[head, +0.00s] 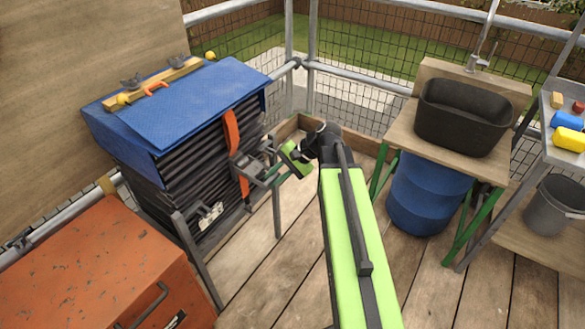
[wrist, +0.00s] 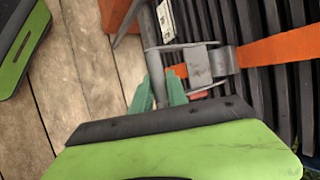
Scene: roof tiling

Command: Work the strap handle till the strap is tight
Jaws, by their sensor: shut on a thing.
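An orange strap (head: 232,140) runs down the side of a dark stack of tiles (head: 190,165) under a blue cover (head: 190,100). In the wrist view the strap (wrist: 280,50) runs into a grey metal ratchet buckle with a handle (wrist: 198,62). My gripper's green fingertips (wrist: 167,91) are shut on the grey handle, with one finger on each side of its bar. In the head view my gripper (head: 275,168) is at the buckle, partly hidden by its own body. I cannot tell how tight the strap is.
An orange metal chest (head: 100,270) stands at the lower left. A wooden bench with a black basin (head: 462,115) and a blue barrel (head: 428,192) stand at right. A grey bucket (head: 556,205) is further right. Plank floor (head: 275,275) is clear between chest and my arm.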

